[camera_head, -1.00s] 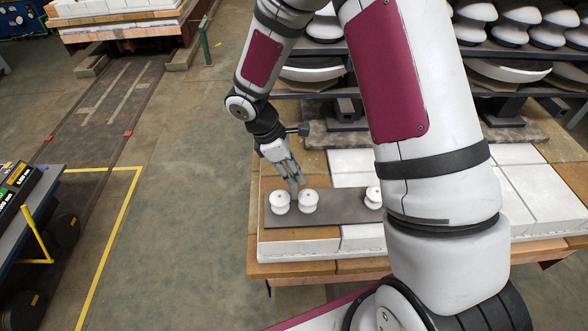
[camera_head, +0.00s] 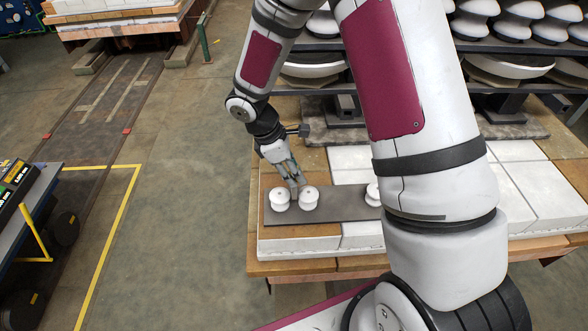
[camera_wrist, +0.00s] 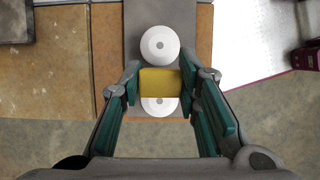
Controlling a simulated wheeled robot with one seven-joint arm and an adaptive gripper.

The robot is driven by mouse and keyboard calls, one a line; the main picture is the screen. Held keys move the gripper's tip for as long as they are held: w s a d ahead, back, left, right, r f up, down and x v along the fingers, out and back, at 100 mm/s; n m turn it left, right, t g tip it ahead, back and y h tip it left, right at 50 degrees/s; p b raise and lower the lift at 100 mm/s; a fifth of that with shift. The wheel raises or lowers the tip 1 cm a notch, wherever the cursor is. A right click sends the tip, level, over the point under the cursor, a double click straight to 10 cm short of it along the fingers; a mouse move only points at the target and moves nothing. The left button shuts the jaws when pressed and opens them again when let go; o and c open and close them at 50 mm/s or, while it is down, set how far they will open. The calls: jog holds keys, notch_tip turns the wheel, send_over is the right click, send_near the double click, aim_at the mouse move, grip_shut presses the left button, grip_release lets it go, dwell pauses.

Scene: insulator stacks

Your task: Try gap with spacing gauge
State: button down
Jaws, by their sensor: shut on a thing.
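My gripper (camera_wrist: 160,84) is shut on the yellow spacing gauge (camera_wrist: 160,82), a flat block across its fingertips in the wrist view. Two white round insulators stand on a dark plate (camera_head: 340,209): a left one (camera_head: 279,200) and a right one (camera_head: 308,198). In the head view, my gripper (camera_head: 298,190) points down at the space between these two. In the wrist view, the gauge lies between one insulator (camera_wrist: 160,44) and the other insulator (camera_wrist: 159,107), covering part of the latter. I cannot tell whether the gauge touches either one or how deep it sits.
A third insulator (camera_head: 373,194) on the plate is partly hidden by my arm. The plate lies on a pallet topped with brown and white tiles (camera_head: 350,158). Racks of white insulators (camera_head: 500,30) stand behind. Open floor (camera_head: 180,230) lies to the left.

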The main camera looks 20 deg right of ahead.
jog(key=shift+f+b, duration=0.45)
jog(key=shift+f, duration=0.5)
dwell(0.6)
jog(key=shift+r, duration=0.1)
dwell(0.8)
jog(key=shift+r+p, duration=1.95)
jog(key=shift+r, duration=2.45)
jog(key=shift+d, duration=0.1)
